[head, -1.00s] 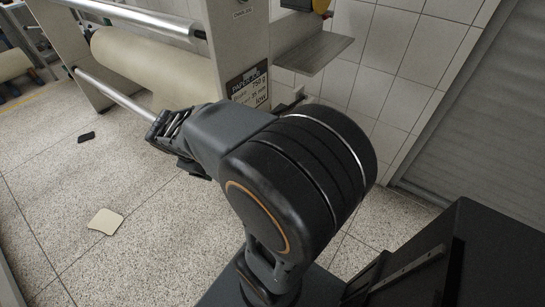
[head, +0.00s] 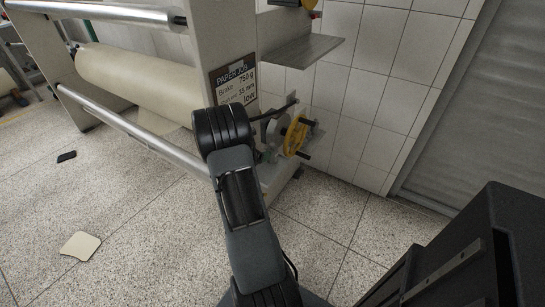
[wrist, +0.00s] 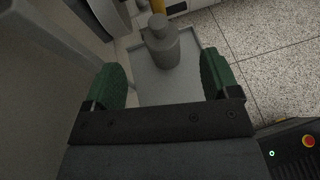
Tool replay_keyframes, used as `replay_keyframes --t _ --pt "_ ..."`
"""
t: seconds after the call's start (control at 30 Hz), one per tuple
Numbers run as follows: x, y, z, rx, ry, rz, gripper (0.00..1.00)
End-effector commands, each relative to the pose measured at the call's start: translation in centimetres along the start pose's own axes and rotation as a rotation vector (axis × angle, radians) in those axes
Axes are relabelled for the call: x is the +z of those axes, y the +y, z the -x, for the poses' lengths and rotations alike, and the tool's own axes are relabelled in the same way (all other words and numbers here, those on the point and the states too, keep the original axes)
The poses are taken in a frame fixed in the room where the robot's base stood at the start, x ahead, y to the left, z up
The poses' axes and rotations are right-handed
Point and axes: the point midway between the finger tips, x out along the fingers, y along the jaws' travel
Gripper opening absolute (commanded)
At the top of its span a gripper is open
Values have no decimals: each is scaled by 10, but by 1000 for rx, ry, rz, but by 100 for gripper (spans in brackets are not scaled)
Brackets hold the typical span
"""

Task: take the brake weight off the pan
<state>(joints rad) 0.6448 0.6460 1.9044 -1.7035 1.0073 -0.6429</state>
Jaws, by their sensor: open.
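The brake weight (wrist: 163,45), a grey cylinder with a narrower knob on top, stands upright on the flat grey pan (wrist: 149,87) in the wrist view. My gripper (wrist: 162,80) is open, with one green fingertip on each side of the bare pan. The weight lies beyond the fingertips, toward the top of the picture, with nothing between the fingers. In the head view my arm reaches toward the machine's side. My gripper, the weight and the pan cannot be made out there.
A yellow handwheel (head: 297,134) sits at the machine's side, below a grey shelf (head: 302,50). A paper job sign (head: 236,84) is on the machine frame. A paper roll (head: 135,82) is at left. A pale sheet (head: 81,246) and small dark object (head: 67,156) lie on open floor.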

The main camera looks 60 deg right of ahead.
Motion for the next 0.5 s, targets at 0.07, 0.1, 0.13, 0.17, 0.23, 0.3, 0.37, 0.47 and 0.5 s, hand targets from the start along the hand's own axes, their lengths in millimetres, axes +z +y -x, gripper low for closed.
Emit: replay_keyframes --t 0.07,0.1,0.13,0.17,0.23,0.3,0.37,0.47,0.5 --pt "-2 -1 -14 -3 2 -1 81" --pt "-1 0 -18 -2 1 -1 81" --pt "-1 0 -21 -2 1 -1 81" --pt "-1 0 -24 -2 1 -2 81" --pt "-1 0 -29 -1 2 -2 81" --pt "-1 0 -32 0 2 -2 81" --pt "-1 0 -34 0 2 -2 81" --pt "-2 0 -43 -1 1 -3 81" --pt "-3 -1 -49 -2 1 -3 81"
